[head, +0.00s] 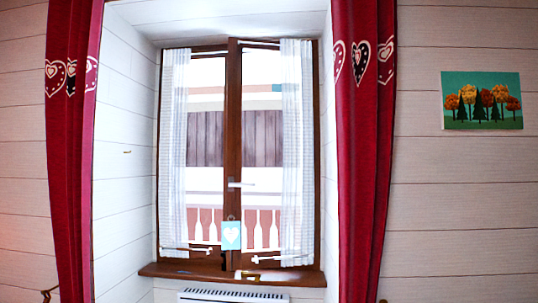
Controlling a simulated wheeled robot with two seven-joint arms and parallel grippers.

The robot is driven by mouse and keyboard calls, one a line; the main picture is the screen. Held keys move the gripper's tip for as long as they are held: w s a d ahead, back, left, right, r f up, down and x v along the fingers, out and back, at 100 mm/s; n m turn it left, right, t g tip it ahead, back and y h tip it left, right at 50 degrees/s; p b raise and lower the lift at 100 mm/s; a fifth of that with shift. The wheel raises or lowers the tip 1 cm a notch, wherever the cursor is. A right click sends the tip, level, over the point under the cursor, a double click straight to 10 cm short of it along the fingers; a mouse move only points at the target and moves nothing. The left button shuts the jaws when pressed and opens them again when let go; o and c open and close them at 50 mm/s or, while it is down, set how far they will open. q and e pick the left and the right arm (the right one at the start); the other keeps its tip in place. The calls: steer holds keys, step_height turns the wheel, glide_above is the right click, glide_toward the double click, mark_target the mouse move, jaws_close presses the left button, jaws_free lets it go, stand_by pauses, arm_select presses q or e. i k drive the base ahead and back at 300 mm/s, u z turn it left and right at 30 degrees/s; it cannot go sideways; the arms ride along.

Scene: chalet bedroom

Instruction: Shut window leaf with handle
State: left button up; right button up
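The window has two brown wooden leaves, a left leaf (166,150) and a right leaf (317,150), in a deep white recess in the head view. A pale handle (238,184) sits on the middle stile where the leaves meet, its lever pointing sideways to the right. The top edges of the leaves look slightly slanted against the frame, but I cannot tell for sure how far either leaf stands open. White curtains partly cover both panes. Neither of my grippers is in view.
A small gold object (247,275) is on the brown sill (165,270). Red curtains hang at left (69,170) and right (360,180). A white radiator (233,295) is below. A tree picture (482,101) hangs at right.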

mark_target(241, 259)
steer(key=u, duration=0.75)
steer(key=i, duration=2.4)
steer(key=z, duration=0.45)
